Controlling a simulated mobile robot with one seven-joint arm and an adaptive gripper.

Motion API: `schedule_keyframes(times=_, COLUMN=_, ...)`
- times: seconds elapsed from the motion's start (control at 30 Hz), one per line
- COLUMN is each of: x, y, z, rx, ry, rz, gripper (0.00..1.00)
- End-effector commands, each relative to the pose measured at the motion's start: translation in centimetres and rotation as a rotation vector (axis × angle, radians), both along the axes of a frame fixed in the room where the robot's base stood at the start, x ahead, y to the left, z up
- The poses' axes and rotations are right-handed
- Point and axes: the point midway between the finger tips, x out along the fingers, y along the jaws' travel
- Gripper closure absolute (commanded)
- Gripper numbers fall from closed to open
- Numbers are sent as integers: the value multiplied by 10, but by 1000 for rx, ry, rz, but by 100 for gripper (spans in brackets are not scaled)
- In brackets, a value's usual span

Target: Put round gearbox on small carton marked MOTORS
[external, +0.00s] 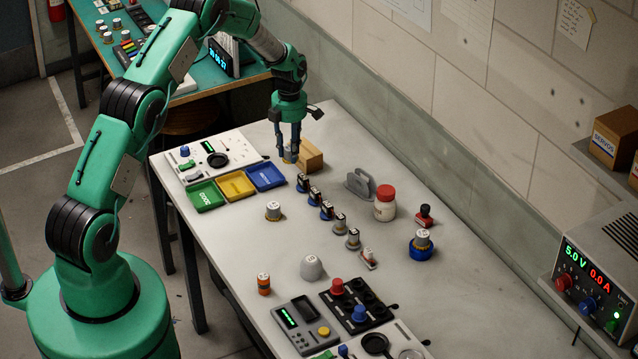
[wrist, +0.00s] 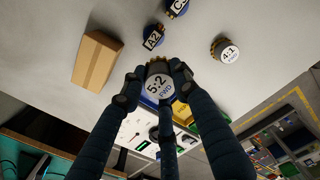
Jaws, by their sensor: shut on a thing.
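My gripper (external: 291,151) is shut on a round gearbox, low over the far end of the bench. In the wrist view the gearbox (wrist: 158,85) is a metal cylinder with a white top marked "5:2 FWD", held between the dark fingers. A small brown carton (external: 309,156) stands just right of the gripper. In the wrist view the carton (wrist: 97,61) lies to the left of the held gearbox, apart from it. No MOTORS marking is readable on its visible faces. I cannot tell whether the gearbox touches the bench.
Another round gearbox (external: 273,211), marked 4:1 in the wrist view, stands on the bench. A row of small servos (external: 327,211) runs to the right of blue, yellow and green trays (external: 237,186). A white jar with a red lid (external: 385,204) stands farther right. A SERVOS carton (external: 614,137) is at far right.

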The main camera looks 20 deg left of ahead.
Motion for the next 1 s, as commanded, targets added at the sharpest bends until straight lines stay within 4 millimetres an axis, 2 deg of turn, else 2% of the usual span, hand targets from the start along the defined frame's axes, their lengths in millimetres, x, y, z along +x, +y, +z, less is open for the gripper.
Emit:
schedule_keyframes(times=0.2, x=29, y=-6, z=-2, rx=0, ry=-3, rz=0, gripper=100)
schedule_keyframes(times=0.7, x=86, y=-19, z=-7, rx=0, ry=-3, rz=0, gripper=100)
schedule_keyframes(times=1.0, x=108, y=-24, z=-10, rx=0, ry=-1, rz=0, gripper=100)
